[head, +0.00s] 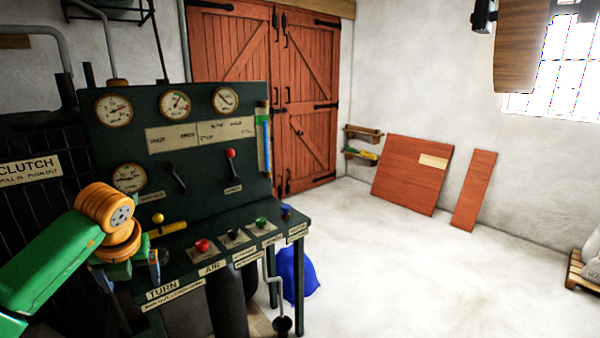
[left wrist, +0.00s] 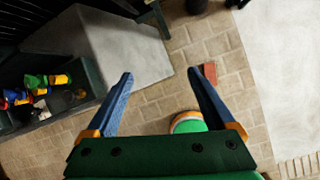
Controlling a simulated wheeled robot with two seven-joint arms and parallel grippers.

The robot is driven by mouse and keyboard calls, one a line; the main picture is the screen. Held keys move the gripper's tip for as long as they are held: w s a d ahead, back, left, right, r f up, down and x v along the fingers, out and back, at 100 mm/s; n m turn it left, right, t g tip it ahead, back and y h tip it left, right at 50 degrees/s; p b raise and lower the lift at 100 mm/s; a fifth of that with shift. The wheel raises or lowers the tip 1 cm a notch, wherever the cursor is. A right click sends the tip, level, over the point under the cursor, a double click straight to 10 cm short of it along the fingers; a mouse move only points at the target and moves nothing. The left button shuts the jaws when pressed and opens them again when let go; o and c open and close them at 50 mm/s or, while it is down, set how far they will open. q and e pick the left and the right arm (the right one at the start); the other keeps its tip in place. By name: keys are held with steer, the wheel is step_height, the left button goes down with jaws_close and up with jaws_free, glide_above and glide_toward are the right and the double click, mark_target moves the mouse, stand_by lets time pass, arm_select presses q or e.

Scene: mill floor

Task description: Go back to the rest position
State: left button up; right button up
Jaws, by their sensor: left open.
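My left arm (head: 60,265), green with orange joints, comes in from the left in the head view, in front of a dark green control panel. My right gripper is in neither view.
The control panel (head: 215,149) has gauges, levers and coloured knobs close to my left arm. A blue sack-like thing (head: 298,272) lies behind its right leg. Reddish boards (head: 411,184) lean on the wall. The pale floor (head: 420,275) at right is clear.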

arm_select(q)
steer(key=d+f+n+h, duration=0.1)
steer(key=d+f+h, duration=0.75)
steer(key=d, duration=0.45)
steer(key=d+f+n+h, duration=0.1)
steer(key=d+f+h, duration=0.7)
steer(key=d, duration=0.4)
step_height(320, 180, down, 7)
steer(key=w+a+n+t+y, duration=0.1)
steer(key=n+t+y, duration=0.1)
steer(key=n+t, duration=0.5)
steer(key=s+a+f+n+g+y, duration=0.1)
steer(key=s+a+f+n+y, duration=0.35)
steer(key=s+f+n, duration=0.4)
steer(key=s+a+f+n+g+y, duration=0.1)
steer(key=s+a+f+n+y, duration=0.4)
steer(key=f, duration=0.7)
steer(key=s+a+f+n+g, duration=0.1)
steer(key=s+f+n+g, duration=0.2)
steer(key=s, duration=1.1)
steer(key=s+a+f+n+g+y, duration=0.1)
steer(key=s+f+n+g, duration=0.2)
steer(key=s, duration=1)
step_height(320, 180, down, 3)
steer(key=shift+s+a+f+n+g+y, duration=0.2)
steer(key=shift+s+a+n+g+y, duration=0.15)
steer(key=shift+g, duration=0.65)
